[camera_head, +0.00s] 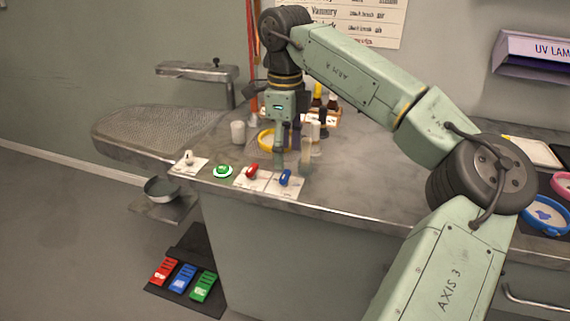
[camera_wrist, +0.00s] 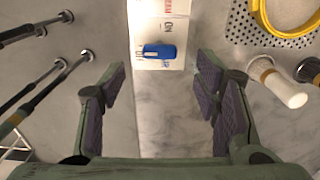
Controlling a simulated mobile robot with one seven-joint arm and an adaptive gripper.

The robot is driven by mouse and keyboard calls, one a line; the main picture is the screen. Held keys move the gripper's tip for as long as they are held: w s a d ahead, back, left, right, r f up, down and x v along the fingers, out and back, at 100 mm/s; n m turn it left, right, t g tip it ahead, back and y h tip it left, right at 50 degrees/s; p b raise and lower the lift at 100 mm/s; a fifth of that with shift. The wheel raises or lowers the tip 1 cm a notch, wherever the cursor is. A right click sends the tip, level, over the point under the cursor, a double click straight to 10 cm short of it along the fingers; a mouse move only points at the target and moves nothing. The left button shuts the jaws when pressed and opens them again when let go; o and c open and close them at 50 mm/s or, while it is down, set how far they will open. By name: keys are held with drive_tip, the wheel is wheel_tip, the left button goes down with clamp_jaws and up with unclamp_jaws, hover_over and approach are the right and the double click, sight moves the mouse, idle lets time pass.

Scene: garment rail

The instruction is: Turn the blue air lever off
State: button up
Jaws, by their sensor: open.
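The blue air lever (camera_head: 285,178) sits on a white plate at the front edge of the counter, right of the red lever (camera_head: 252,171). In the wrist view the blue lever (camera_wrist: 157,51) lies crosswise on its plate, a little beyond the fingertips and between their lines. My gripper (camera_head: 291,158) points down just behind and above the levers. In the wrist view my gripper (camera_wrist: 163,80) is open, with nothing between its dark pads. The fingers look apart from the lever; their exact height above it is unclear.
A green button (camera_head: 222,171) and a white lever (camera_head: 189,160) stand further left along the counter edge. A yellow ring (camera_head: 267,139), a white cup (camera_head: 238,132) and bottles (camera_head: 332,103) are behind. Red, blue and green pedals (camera_head: 182,278) lie on the floor.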

sight(285, 174)
wheel_tip(285, 174, up, 7)
drive_tip(key=shift+f, duration=0.2)
